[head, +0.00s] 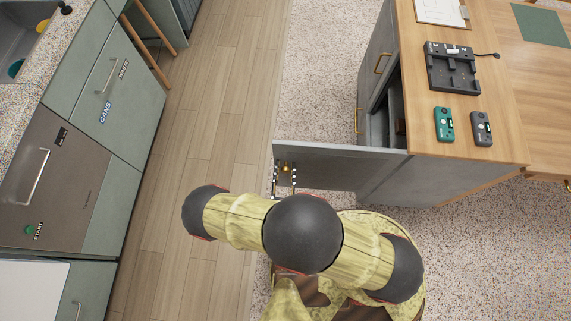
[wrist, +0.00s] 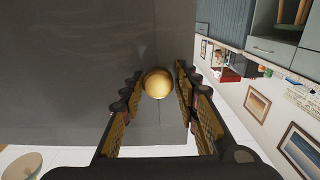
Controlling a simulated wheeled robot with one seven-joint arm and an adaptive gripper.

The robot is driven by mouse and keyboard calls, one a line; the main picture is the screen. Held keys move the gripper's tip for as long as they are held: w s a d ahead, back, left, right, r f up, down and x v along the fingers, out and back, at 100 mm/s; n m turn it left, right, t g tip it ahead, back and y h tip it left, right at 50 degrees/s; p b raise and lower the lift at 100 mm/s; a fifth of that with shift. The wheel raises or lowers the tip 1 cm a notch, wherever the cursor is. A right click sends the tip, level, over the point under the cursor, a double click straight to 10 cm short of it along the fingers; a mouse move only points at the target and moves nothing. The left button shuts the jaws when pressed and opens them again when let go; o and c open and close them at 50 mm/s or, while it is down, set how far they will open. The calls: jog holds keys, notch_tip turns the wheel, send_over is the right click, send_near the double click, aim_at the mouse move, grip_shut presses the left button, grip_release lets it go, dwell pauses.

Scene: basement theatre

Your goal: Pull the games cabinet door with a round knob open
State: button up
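The grey games cabinet (head: 420,180) stands at the right in the head view. Its grey door (head: 325,152) stands swung out to the left, and a dark opening (head: 397,110) shows behind it. The round brass knob (head: 285,168) is near the door's free edge. My gripper (head: 285,177) is at the knob. In the wrist view the knob (wrist: 157,83) sits between the two fingers of my gripper (wrist: 160,85), with a gap on each side. The fingers are apart, and no firm contact shows.
The wooden cabinet top (head: 470,90) holds a black tray-like device (head: 452,68), a teal device (head: 444,124), a grey device (head: 481,128) and a clipboard (head: 440,11). Kitchen cabinets (head: 105,95) line the left. Bare wood floor (head: 200,110) lies between.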

aim_at(286, 151)
jog(key=shift+o, duration=1.2)
jog(key=shift+d, duration=0.1)
jog(key=shift+r, duration=4.95)
